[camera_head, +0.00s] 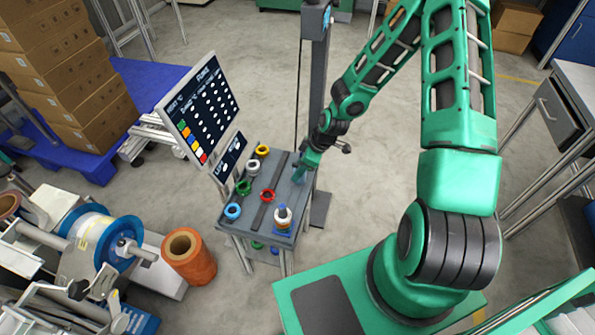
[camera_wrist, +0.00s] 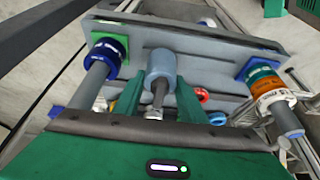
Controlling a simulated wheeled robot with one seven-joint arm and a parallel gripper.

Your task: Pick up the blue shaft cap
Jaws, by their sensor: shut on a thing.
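In the wrist view, the blue shaft cap (camera_wrist: 160,65) is a pale blue-grey cylinder between the two green fingers of my gripper (camera_wrist: 158,92). The fingers are shut on it. A thin dark shaft (camera_wrist: 158,96) shows in line with the cap, on the near side. I cannot tell whether the cap still touches anything behind it. In the head view, my gripper (camera_head: 303,168) is low at the right edge of the grey table (camera_head: 256,222). The cap is small and mostly hidden there.
Loose yellow (camera_head: 262,150), green (camera_head: 242,187), red (camera_head: 267,195) and blue (camera_head: 232,210) rings lie on the table. A dark screen (camera_head: 203,108) rises behind left; a grey column (camera_head: 316,75) stands behind.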

